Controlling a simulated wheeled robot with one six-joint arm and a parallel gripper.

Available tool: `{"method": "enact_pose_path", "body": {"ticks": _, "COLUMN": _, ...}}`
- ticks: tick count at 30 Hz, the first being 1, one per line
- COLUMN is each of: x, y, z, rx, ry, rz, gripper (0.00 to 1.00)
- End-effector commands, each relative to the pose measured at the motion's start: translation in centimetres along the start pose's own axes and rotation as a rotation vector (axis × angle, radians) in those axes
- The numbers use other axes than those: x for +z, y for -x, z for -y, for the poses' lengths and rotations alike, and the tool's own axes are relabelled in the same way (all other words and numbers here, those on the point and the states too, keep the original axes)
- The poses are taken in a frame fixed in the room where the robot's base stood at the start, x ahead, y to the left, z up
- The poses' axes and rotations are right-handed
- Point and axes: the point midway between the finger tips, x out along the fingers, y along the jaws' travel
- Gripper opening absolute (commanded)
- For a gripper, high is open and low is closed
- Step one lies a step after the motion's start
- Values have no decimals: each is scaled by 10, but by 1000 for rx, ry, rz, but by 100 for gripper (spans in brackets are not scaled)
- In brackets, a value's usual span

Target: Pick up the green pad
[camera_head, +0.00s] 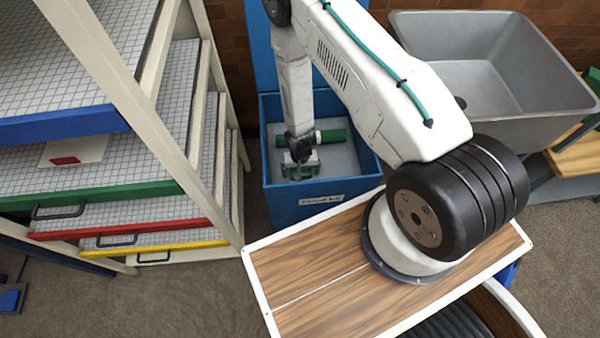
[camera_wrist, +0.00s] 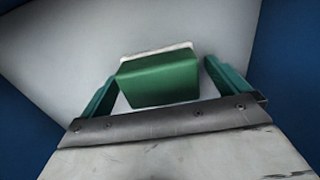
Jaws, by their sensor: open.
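In the wrist view the green pad (camera_wrist: 158,80) shows as a green block with a pale upper edge, over the light grey floor of the blue box. My gripper (camera_wrist: 160,82) is open, with one teal finger on each side of the pad. Gaps show between the pad and both fingers. In the head view my gripper (camera_head: 300,166) is down inside the blue box (camera_head: 318,212). The pad is hard to make out there at the jaws. A dark green bar (camera_head: 334,137) shows just behind my gripper; I cannot tell whether it is the same thing.
The blue box's walls stand close around my gripper. A rack (camera_head: 185,130) with blue, green, red and yellow fronted trays stands at left. A large grey bin (camera_head: 490,112) is at right. A wood-topped surface (camera_head: 310,290) lies in front. Open floor shows at lower left.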

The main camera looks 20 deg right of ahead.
Motion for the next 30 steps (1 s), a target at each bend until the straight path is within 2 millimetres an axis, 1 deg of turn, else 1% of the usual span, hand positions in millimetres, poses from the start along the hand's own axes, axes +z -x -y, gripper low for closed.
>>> {"method": "enact_pose_path", "body": {"ticks": 6, "x": 0, "y": -1, "z": 0, "rx": 0, "ry": 0, "rz": -1, "gripper": 100}}
{"method": "enact_pose_path", "body": {"ticks": 7, "x": 0, "y": -1, "z": 0, "rx": 0, "ry": 0, "rz": -1, "gripper": 97}}
{"method": "enact_pose_path", "body": {"ticks": 8, "x": 0, "y": -1, "z": 0, "rx": 0, "ry": 0, "rz": -1, "gripper": 89}}
{"method": "enact_pose_path", "body": {"ticks": 9, "x": 0, "y": -1, "z": 0, "rx": 0, "ry": 0, "rz": -1, "gripper": 78}}
{"method": "enact_pose_path", "body": {"ticks": 11, "x": 0, "y": -1, "z": 0, "rx": 0, "ry": 0, "rz": -1, "gripper": 61}}
{"method": "enact_pose_path", "body": {"ticks": 12, "x": 0, "y": -1, "z": 0, "rx": 0, "ry": 0, "rz": -1, "gripper": 54}}
{"method": "enact_pose_path", "body": {"ticks": 20, "x": 0, "y": -1, "z": 0, "rx": 0, "ry": 0, "rz": -1, "gripper": 54}}
{"method": "enact_pose_path", "body": {"ticks": 23, "x": 0, "y": 2, "z": 0, "rx": 0, "ry": 0, "rz": -1, "gripper": 54}}
{"method": "enact_pose_path", "body": {"ticks": 26, "x": 0, "y": 10, "z": 0, "rx": 0, "ry": 0, "rz": -1, "gripper": 54}}
{"method": "enact_pose_path", "body": {"ticks": 30, "x": -1, "y": 28, "z": 0, "rx": -1, "ry": 0, "rz": -3, "gripper": 54}}
